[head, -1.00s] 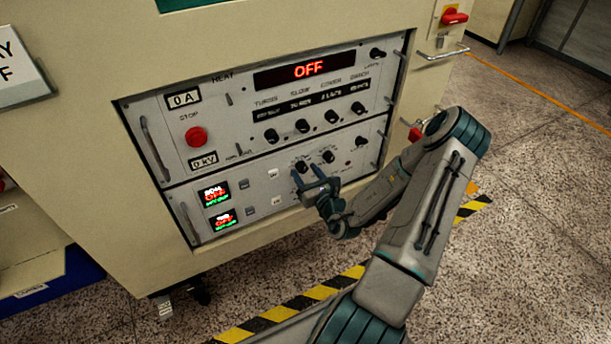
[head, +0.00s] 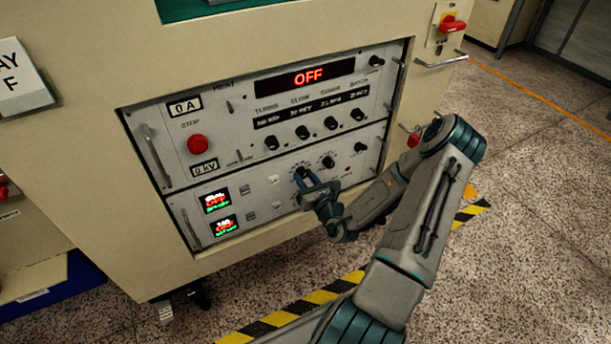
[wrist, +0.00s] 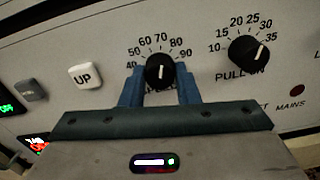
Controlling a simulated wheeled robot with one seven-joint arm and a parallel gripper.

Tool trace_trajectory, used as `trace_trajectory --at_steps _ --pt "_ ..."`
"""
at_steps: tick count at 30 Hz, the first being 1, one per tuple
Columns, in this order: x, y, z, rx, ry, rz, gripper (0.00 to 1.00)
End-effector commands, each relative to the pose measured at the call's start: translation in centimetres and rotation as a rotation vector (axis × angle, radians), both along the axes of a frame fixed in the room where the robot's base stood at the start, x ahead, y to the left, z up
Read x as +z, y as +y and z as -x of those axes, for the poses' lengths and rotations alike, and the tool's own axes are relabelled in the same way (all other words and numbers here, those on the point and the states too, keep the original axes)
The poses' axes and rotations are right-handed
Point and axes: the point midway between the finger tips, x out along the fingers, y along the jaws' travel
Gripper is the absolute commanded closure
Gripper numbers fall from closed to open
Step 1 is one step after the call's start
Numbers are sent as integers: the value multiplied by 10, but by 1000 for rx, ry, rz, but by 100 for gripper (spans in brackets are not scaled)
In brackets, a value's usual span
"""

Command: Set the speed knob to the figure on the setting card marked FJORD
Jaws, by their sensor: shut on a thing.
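A black knob (wrist: 160,70) with a white pointer line sits under a printed scale from 40 to 90 in the wrist view. Its pointer stands nearly upright, toward the middle of the scale near 60 to 70. The caption under it is mostly hidden by my gripper, so I cannot read its name. My gripper (wrist: 160,85) has one blue finger on each side of this knob and is shut on it. In the head view my gripper (head: 305,178) is at the lower panel. I see no card legibly marked FJORD.
A second knob (wrist: 248,54), scaled 10 to 35 and captioned PULL, is close on the right. A white UP button (wrist: 85,76) is at the left. Red OFF display (head: 309,76), red stop button (head: 197,145) and metal handles (head: 155,155) are on the cabinet. A partly cropped sign (head: 20,78) hangs left.

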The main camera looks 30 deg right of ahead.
Motion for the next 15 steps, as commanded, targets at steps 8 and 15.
trace_trajectory --at_steps 8,15 --pt "7 1 1 0 12 -208 94" --pt "6 0 1 -1 19 -437 94"
